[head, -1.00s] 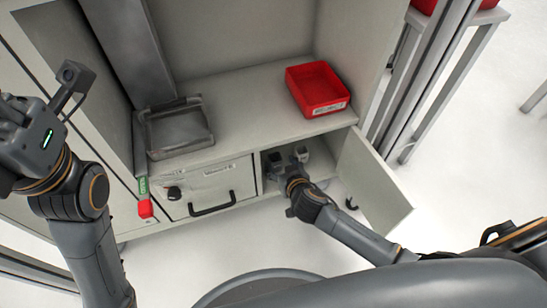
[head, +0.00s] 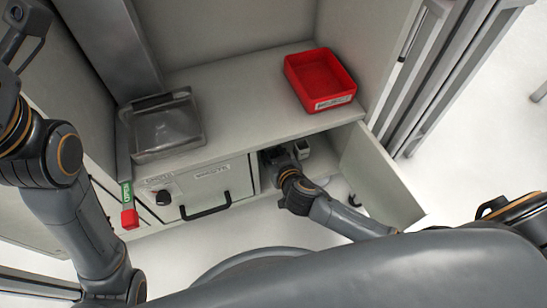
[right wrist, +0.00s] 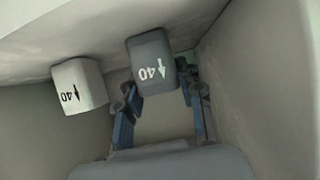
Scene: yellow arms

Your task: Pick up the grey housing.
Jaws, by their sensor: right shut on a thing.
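The grey housing (right wrist: 151,62), a dark grey block marked with an arrow and "40", is between the blue fingers of my right gripper (right wrist: 158,103) in the right wrist view. The gripper is shut on it. In the head view my right gripper (head: 277,156) reaches into the open compartment below the shelf, and the housing is hard to tell apart from it there. A white housing (right wrist: 78,86) with the same mark sits to the left in the wrist view; it also shows in the head view (head: 302,149). My left gripper is outside the picture.
The compartment's door (head: 381,172) stands open on the right, close to my right forearm. A closed drawer with a black handle (head: 206,207) is to the left. A red bin (head: 342,99) and a grey tray (head: 166,152) are on the shelf above.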

